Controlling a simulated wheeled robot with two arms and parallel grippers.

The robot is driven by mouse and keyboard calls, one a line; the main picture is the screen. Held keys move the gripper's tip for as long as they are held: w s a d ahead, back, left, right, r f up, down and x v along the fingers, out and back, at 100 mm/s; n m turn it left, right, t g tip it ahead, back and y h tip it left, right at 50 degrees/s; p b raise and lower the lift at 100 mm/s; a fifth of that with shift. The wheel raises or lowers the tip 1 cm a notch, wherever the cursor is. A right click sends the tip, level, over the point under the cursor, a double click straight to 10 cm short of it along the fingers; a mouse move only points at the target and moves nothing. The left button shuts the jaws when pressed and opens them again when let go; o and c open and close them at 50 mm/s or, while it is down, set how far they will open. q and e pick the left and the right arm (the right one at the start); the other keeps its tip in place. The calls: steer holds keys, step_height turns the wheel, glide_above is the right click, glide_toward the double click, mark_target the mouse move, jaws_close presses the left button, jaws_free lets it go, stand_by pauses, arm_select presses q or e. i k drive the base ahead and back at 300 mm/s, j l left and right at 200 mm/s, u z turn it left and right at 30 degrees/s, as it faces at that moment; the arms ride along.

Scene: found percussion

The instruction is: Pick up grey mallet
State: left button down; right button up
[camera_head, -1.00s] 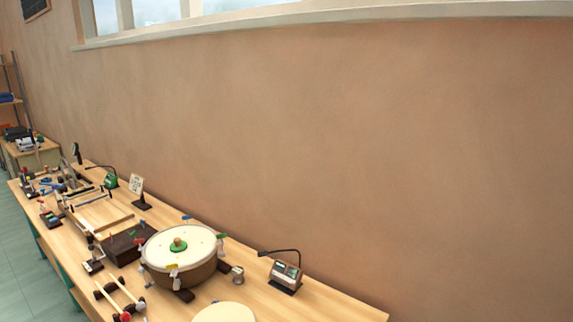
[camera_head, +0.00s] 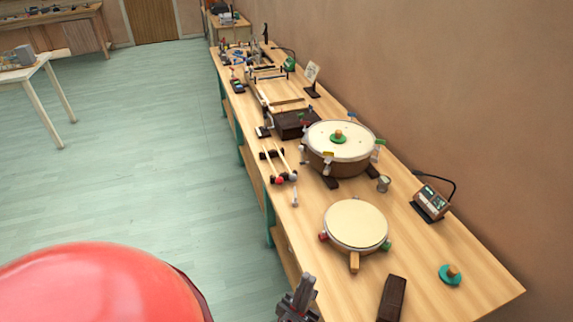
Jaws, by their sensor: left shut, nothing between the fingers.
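The grey mallet (camera_head: 293,177) lies on a small dark rest near the left edge of the long wooden bench, its pale stick running away from me. A red-headed mallet (camera_head: 279,180) lies beside it on its left. My left gripper (camera_head: 303,284) shows at the bottom of the view, shut and empty. It is nearer to me than the mallets and well apart from them. My right gripper is out of view.
A pale round drum pad (camera_head: 355,224) and a larger brown drum (camera_head: 340,164) stand right of the mallets. A dark block (camera_head: 392,298), a green knobbed disc (camera_head: 450,275) and a metronome-like device (camera_head: 431,203) are on the near bench.

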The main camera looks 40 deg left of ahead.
mark_target(292, 177)
steer(key=i+j, duration=0.15)
steer(key=j, duration=0.2)
steer(key=i+j, duration=0.1)
steer(key=j, duration=0.25)
steer(key=i+j, duration=0.15)
steer(key=j, duration=0.2)
steer(key=i+j, duration=0.15)
steer(key=j, duration=0.25)
steer(key=i+j, duration=0.1)
steer(key=j, duration=0.25)
steer(key=i+j, duration=0.15)
steer(key=j, duration=0.2)
